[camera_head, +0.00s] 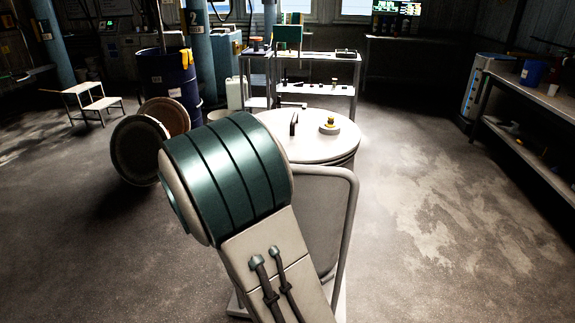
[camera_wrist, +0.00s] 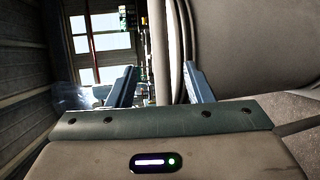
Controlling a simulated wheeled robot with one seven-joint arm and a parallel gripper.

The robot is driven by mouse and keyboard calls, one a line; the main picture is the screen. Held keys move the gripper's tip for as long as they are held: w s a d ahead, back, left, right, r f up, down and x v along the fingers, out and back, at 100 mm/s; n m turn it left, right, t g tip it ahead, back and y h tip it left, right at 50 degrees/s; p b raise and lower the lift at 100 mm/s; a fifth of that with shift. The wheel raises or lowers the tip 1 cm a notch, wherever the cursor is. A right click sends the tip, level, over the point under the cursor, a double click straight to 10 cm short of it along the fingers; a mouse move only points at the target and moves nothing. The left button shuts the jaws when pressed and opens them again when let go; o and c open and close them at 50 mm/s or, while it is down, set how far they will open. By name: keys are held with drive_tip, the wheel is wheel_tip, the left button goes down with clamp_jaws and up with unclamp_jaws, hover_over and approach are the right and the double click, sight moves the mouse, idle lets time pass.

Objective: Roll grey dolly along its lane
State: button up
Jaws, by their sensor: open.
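The grey dolly shows its tubular handle (camera_head: 352,215) and a low corner of its base (camera_head: 238,305) in the head view. It carries a large pale vessel with a round lid (camera_head: 310,135). My arm crosses in front and hides much of the base and the left part of the handle. My gripper is hidden in the head view. In the wrist view my gripper (camera_wrist: 159,88) is open, its two fingers apart. A pale bar (camera_wrist: 158,45), seemingly the dolly handle, shows between the fingers; I cannot tell whether they touch it. The vessel's curved side (camera_wrist: 250,45) fills the right.
A dark blue drum (camera_head: 168,75) and round discs (camera_head: 138,150) stand at left. A white shelf table (camera_head: 335,72) is behind the vessel. A workbench (camera_head: 530,95) runs along the right. The floor (camera_head: 440,200) right of the dolly is clear.

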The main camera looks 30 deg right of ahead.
drive_tip(key=x, duration=1.2)
drive_tip(key=shift+d+p, duration=0.15)
drive_tip(key=shift+p, duration=0.3)
drive_tip(key=shift+f, duration=0.1)
